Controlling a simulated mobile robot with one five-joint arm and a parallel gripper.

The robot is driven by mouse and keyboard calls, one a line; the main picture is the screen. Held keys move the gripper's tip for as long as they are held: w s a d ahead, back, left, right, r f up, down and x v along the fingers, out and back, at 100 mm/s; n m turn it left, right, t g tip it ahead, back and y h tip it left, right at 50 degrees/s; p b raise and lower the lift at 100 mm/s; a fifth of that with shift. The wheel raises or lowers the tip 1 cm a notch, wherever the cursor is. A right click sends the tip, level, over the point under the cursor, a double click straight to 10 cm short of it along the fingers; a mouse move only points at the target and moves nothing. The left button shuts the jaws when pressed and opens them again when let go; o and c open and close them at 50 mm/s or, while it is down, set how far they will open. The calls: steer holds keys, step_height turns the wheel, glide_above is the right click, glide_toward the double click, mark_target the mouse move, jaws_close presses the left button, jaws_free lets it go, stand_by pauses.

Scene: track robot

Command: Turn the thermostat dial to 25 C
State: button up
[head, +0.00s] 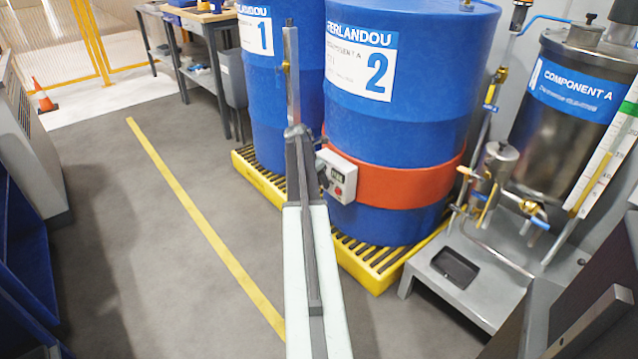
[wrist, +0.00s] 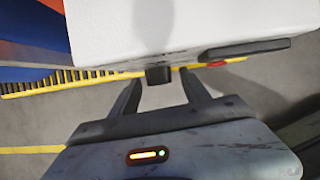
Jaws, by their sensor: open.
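The white thermostat box (head: 341,176) is mounted on the orange-red heater band (head: 400,184) around the blue drum marked 2 (head: 400,60). Its small dark display faces me in the head view, but I cannot read the value. In the wrist view the white box (wrist: 180,32) fills the top, and the short dark dial (wrist: 158,75) sticks out from it. My gripper (wrist: 160,84) is open, with one finger on either side of the dial and gaps showing.
A yellow spill pallet (head: 375,279) stands under the drums. The drum marked 1 (head: 262,110) is to the left. A steel Component A tank (head: 565,110) with pipes and valves is at right. Grey floor (head: 140,220) with a yellow line is clear at left.

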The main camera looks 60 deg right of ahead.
jaws_close()
